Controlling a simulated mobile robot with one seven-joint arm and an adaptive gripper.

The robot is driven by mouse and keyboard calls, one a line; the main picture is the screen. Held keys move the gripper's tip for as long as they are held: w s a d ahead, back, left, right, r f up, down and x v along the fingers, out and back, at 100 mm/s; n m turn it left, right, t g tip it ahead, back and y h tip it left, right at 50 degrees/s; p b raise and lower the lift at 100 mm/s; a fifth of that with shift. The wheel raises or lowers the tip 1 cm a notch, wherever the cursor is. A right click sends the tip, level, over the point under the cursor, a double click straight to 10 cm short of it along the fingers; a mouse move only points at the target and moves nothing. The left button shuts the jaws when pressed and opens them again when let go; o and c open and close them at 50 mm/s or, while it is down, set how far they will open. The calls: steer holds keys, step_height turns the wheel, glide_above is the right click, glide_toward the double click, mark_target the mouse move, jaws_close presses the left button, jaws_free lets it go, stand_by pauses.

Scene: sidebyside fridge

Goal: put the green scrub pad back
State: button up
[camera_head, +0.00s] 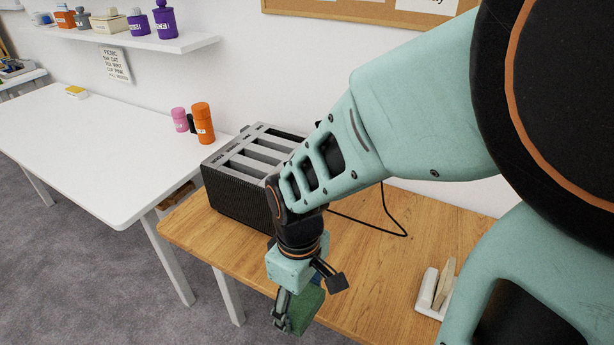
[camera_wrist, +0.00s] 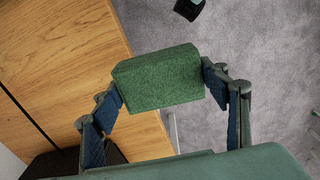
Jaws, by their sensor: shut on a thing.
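The green scrub pad (camera_head: 308,309) is held in my gripper (camera_head: 295,312) at the front edge of the wooden table, in the lower middle of the head view. In the wrist view the pad (camera_wrist: 158,78) sits between the two blue-padded fingers (camera_wrist: 163,88), off the table's edge with carpet behind part of it. A small white holder (camera_head: 428,299) with upright beige pads (camera_head: 444,284) stands on the wooden table to the right of my gripper. Part of the holder's right side is close to my arm.
A black slotted rack (camera_head: 235,190) with labelled slots stands on the wooden table (camera_head: 375,275), behind my gripper; my arm covers part of it. A black cable (camera_head: 380,228) lies behind. Orange (camera_head: 203,125) and pink (camera_head: 180,120) bottles stand on the white table (camera_head: 90,150).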

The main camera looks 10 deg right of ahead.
steer(key=shift+w, duration=0.1)
steer(key=w+d+f+b, duration=0.1)
steer(key=w+d+f, duration=0.7)
steer(key=w+d, duration=0.1)
steer(key=shift+f, duration=0.3)
steer(key=shift+w+d+f, duration=0.15)
steer(key=shift+f, duration=0.5)
steer(key=shift+w+d+f, duration=0.1)
steer(key=shift+w+f, duration=0.05)
steer(key=shift+f, duration=0.55)
steer(key=shift+w+d+f, duration=0.15)
steer(key=shift+f, duration=0.5)
steer(key=o, duration=1)
steer(key=shift+f, duration=0.1)
steer(key=shift+b, duration=0.3)
